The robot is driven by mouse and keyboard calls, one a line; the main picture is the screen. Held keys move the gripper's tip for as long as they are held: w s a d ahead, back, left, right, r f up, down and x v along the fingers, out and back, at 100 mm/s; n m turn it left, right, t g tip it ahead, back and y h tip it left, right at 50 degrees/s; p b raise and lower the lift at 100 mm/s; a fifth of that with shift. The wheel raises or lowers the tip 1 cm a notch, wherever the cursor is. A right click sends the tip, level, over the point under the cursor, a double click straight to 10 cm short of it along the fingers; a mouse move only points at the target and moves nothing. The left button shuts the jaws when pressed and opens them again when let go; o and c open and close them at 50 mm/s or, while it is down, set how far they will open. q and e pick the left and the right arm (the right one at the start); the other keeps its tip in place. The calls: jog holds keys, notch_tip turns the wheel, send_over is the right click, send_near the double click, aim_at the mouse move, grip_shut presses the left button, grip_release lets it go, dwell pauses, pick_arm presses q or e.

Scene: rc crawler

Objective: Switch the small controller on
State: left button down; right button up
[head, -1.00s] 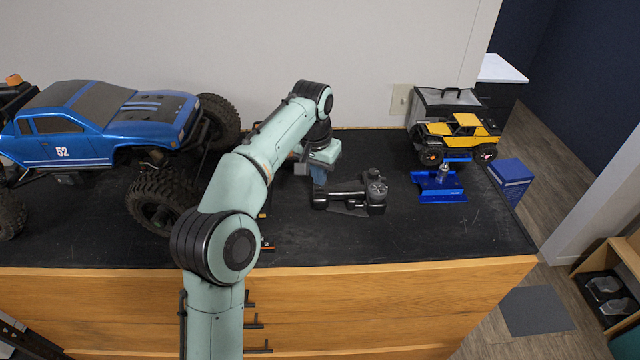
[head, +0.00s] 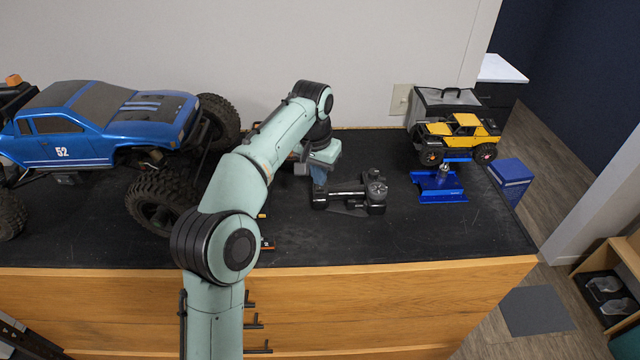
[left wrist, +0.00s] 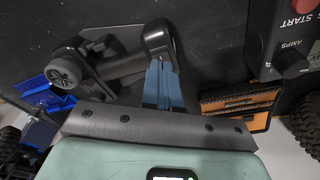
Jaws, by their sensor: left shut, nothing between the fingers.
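The small controller (head: 348,194) is black and lies on its side on the dark mat, right of my left arm. Its knob-like round end points right in the head view. In the left wrist view the controller (left wrist: 118,68) shows with its grey wheel at left and a rounded end at the fingertips. My left gripper (head: 319,181) has its blue fingers shut and empty. The fingertips (left wrist: 158,62) are at the controller's rounded left end; I cannot tell whether they touch it. Any switch there is hidden or too small to see. My right gripper is not in view.
A large blue crawler (head: 90,130) stands at left. In the left wrist view, a black box marked START (left wrist: 293,35) and orange-edged items (left wrist: 238,105) lie at right. The mat's front right is clear.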

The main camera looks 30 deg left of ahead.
aim_at(320, 188)
pick_arm(q)
jog(key=shift+f, duration=0.85)
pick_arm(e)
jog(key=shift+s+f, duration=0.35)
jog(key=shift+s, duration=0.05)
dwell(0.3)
pick_arm(q)
jog(key=shift+r, duration=0.9)
jog(key=shift+w+r+p, duration=0.1)
jog(key=shift+r+p, duration=0.4)
jog(key=shift+r, duration=0.05)
jog(key=shift+w+r, duration=0.1)
jog(key=shift+r, duration=0.4)
jog(key=shift+s+r, duration=0.2)
jog(key=shift+r, duration=1.4)
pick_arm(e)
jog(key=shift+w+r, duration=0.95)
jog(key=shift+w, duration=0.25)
